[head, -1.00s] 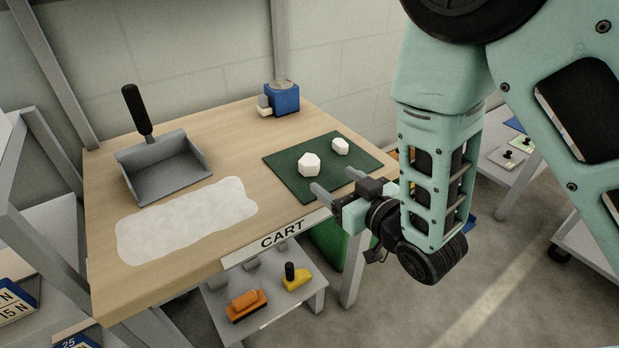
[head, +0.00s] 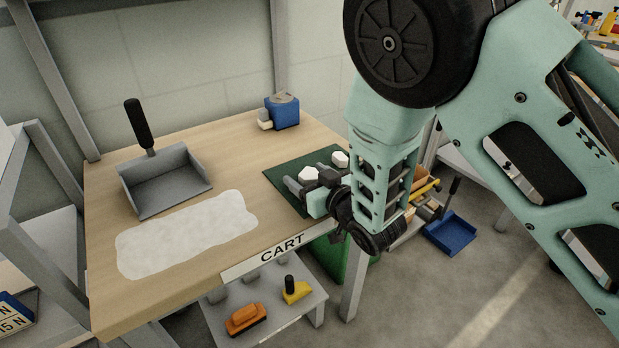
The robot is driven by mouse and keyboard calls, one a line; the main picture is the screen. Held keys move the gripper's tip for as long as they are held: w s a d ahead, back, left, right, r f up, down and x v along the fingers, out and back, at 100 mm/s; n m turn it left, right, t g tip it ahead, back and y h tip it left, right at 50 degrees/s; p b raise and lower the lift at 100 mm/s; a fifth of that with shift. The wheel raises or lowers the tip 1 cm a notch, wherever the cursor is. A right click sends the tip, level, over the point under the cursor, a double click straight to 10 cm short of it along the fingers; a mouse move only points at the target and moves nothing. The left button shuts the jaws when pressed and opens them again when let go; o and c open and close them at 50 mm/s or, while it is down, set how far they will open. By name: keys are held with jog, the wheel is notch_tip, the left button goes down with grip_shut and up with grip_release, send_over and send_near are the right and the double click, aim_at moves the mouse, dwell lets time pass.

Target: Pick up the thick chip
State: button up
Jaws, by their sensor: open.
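Two white faceted chips are on the dark green mat (head: 284,177) at the right of the table. The nearer, larger-looking chip (head: 309,173) shows just past my gripper, partly hidden by it. The smaller-looking chip (head: 340,159) is farther back and right, partly covered by my arm. I cannot tell for sure which one is the thick chip. My gripper (head: 306,179) is open at the mat's front part, its fingers pointing at the nearer chip, with one finger to its left. Whether the fingers straddle or touch the chip is unclear.
On the wooden table (head: 225,160) are a grey dustpan (head: 165,183) with a black handle, a pale powder patch (head: 185,235) and a blue device (head: 283,112). A lower shelf holds an orange brush (head: 246,319) and a yellow tool (head: 295,290). A blue dustpan (head: 452,233) is at the right.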

jog(key=c, duration=1.1)
jog(key=shift+o, duration=0.2)
jog(key=shift+r, duration=0.1)
